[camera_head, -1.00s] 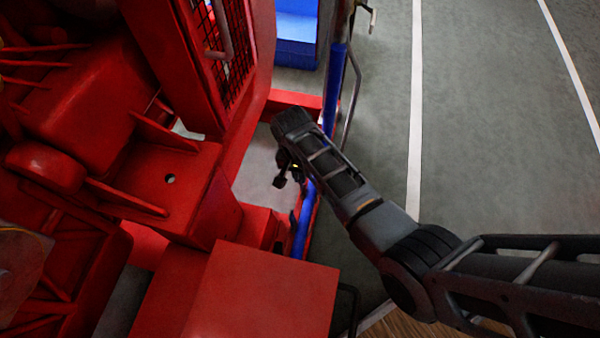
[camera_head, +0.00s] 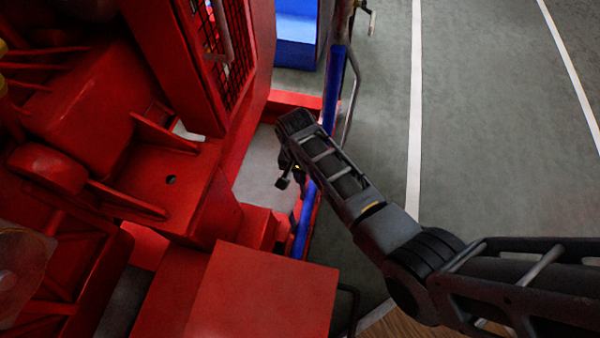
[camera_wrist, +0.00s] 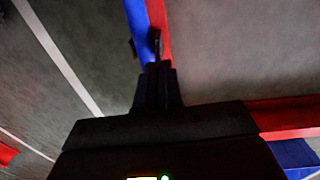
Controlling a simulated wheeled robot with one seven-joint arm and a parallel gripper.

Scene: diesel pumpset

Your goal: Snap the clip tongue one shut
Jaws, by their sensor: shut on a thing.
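In the wrist view, a small dark piece (camera_wrist: 157,42), seemingly the clip tongue, stands at the fingertips of my gripper (camera_wrist: 158,68). It lies against the seam between a blue bar (camera_wrist: 137,18) and a red rail (camera_wrist: 158,12). The jaws are shut on it, though its outline is too dark to read fully. In the head view my gripper (camera_head: 286,181) hangs beside the blue bar (camera_head: 306,222), over the gap by the red frame. The piece itself cannot be made out there.
The red pumpset body (camera_head: 190,200) fills the left of the head view, with a mesh guard (camera_head: 225,45) at the top. A red box (camera_head: 265,295) stands close in front of my gripper. Grey floor (camera_head: 490,130) with white lines is free on the right.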

